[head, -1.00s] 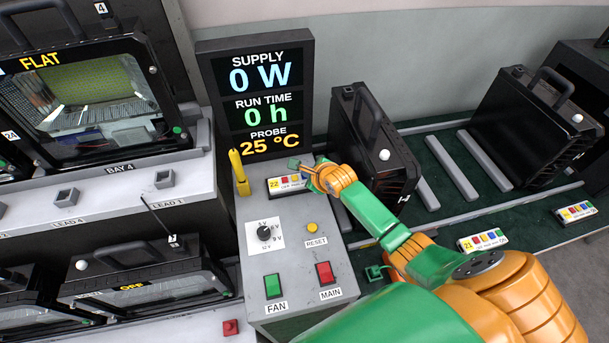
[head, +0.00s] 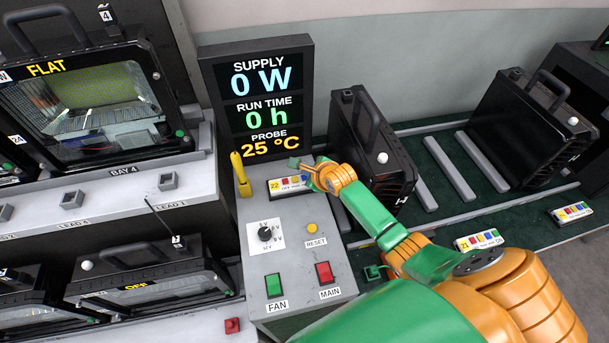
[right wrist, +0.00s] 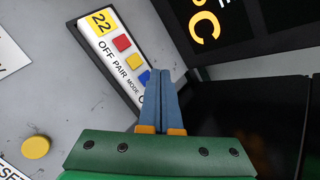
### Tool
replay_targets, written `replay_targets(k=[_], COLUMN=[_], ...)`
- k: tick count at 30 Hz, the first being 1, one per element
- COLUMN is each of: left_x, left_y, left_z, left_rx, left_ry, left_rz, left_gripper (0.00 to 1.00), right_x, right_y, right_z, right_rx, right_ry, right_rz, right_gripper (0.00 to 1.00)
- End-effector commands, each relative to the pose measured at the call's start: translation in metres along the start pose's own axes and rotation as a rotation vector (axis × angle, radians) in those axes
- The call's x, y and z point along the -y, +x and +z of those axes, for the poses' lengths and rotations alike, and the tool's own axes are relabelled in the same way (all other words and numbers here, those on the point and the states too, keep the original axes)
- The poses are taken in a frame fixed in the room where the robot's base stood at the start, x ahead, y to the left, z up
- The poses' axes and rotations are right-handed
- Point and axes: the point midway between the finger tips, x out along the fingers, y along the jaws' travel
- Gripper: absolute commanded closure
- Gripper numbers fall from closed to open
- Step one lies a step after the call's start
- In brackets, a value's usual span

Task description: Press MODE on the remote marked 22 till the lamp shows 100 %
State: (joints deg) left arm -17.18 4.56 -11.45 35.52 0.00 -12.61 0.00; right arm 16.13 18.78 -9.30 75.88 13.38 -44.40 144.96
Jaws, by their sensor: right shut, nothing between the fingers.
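The remote marked 22 (head: 274,187) lies on the grey console, a white strip in a dark holder. In the right wrist view the remote (right wrist: 104,45) shows red, yellow and blue (right wrist: 144,77) buttons over OFF, PAIR and MODE. My right gripper (right wrist: 160,73) is shut and empty, its blue fingertips just beside the blue button and over the remote's end; I cannot tell whether they touch. They hide the last button. In the head view my right gripper (head: 311,177) is over the remote's right end. One lamp (head: 85,95) reads FLAT, a lower lamp (head: 150,270) OFF. No lamp reads 100 %.
A yellow upright piece (head: 239,174) stands left of the remote. The console has a dial (head: 265,233), RESET (head: 312,228), FAN (head: 273,285) and MAIN (head: 324,272) buttons. A black housing (head: 372,150) stands close right of my gripper. The remote marked 21 (head: 478,241) lies farther right.

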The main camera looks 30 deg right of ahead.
Motion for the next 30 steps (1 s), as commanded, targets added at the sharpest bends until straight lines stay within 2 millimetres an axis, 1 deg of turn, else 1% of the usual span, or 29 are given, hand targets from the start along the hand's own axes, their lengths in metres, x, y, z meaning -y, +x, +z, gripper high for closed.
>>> replay_targets(k=[3,10,18,30], left_x=[0.0,0.0,0.0,0.0], left_y=[-0.001,-0.009,-0.007,-0.007], left_z=[0.0,-0.001,-0.001,-0.001], left_rx=[0.0,0.0,0.0,0.0], left_ry=[0.0,0.0,0.0,0.0], left_rz=[0.0,0.0,0.0,0.0], left_gripper=[0.08,0.08,0.08,0.08], right_x=[0.002,0.014,0.025,0.025], right_y=[-0.002,-0.019,-0.034,-0.035], right_z=[0.002,0.014,0.025,0.025], right_rx=[0.001,0.001,0.001,0.0], right_ry=[0.0,-0.001,0.0,0.0], right_rz=[0.0,-0.001,0.0,0.0], right_gripper=[1.0,1.0,1.0,1.0])
